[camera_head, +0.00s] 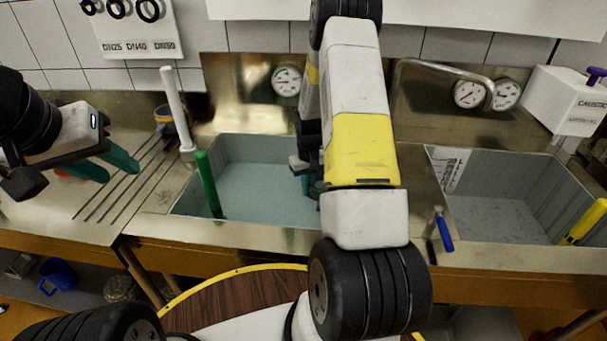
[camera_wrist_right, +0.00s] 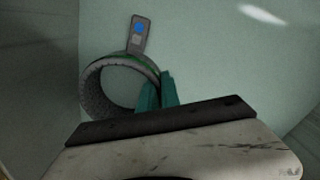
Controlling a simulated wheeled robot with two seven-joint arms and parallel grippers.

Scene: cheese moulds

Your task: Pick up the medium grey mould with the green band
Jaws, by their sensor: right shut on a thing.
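The grey mould with a green band (camera_wrist_right: 91,92) shows in the right wrist view as a hollow ring with a perforated-looking wall. A grey tag with a blue dot (camera_wrist_right: 138,34) sticks out from its rim. My right gripper (camera_wrist_right: 158,92) is shut on the mould's wall at its right side, with teal fingers. In the head view my right arm hides most of this gripper, which is down in the left basin; the mould is hidden there. My left gripper (camera_head: 104,166) is open and empty over the ribbed drainboard at the left.
The left basin (camera_head: 240,190) holds a green-handled rod (camera_head: 208,183) leaning on its left side. A white standpipe (camera_head: 178,110) rises behind. The right basin (camera_head: 500,215) has a yellow-handled thing (camera_head: 585,222). A blue-handled tool (camera_head: 444,230) lies on the divider. A white caustic box (camera_head: 565,100) stands far right.

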